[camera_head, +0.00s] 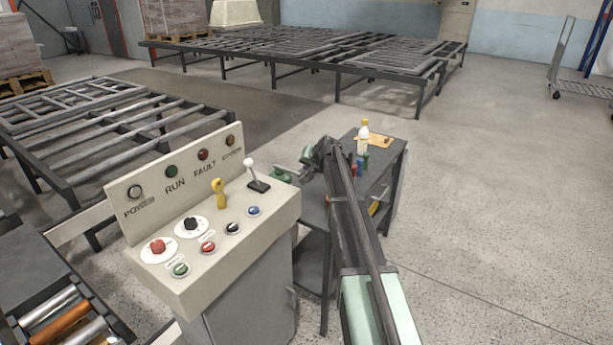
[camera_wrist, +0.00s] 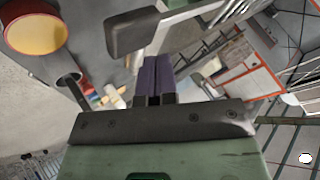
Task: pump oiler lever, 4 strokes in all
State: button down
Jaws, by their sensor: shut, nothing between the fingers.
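A dark paddle-shaped grip (camera_wrist: 132,33) on a pale bar shows at the top of the wrist view; it looks like the oiler lever. My gripper (camera_wrist: 155,65) is shut and empty, its dark purple fingers together just below and right of this grip. I cannot tell whether they touch it. In the head view my gripper (camera_head: 312,153) is over the left end of the small dark bench, right of the control console. A green part (camera_head: 282,175) shows beside it, perhaps the oiler; my arm and gripper hide most of that spot.
The console (camera_head: 205,235) with knobs and levers stands close on the left. The dark bench (camera_head: 393,150) holds a white bottle (camera_head: 363,138) and several small coloured items. A yellow-and-red round thing (camera_wrist: 35,27) shows at the wrist view's upper left.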

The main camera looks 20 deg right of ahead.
jog(key=shift+f, duration=0.1)
jog(key=shift+f+b, duration=0.35)
jog(key=shift+b, duration=0.05)
jog(key=shift+s+f+b, duration=0.15)
jog(key=shift+f+b, duration=1.6)
jog(key=shift+b, duration=0.1)
dwell(1.4)
dwell(0.5)
jog(key=shift+w+r+p, duration=0.2)
jog(key=shift+r+p, duration=0.45)
jog(key=shift+p, duration=0.15)
jog(key=shift+r+p, duration=1.35)
jog(key=shift+r, duration=0.05)
notch_tip(320, 180, up, 5)
jog(key=p, duration=0.5)
jog(key=shift+w+r, duration=0.1)
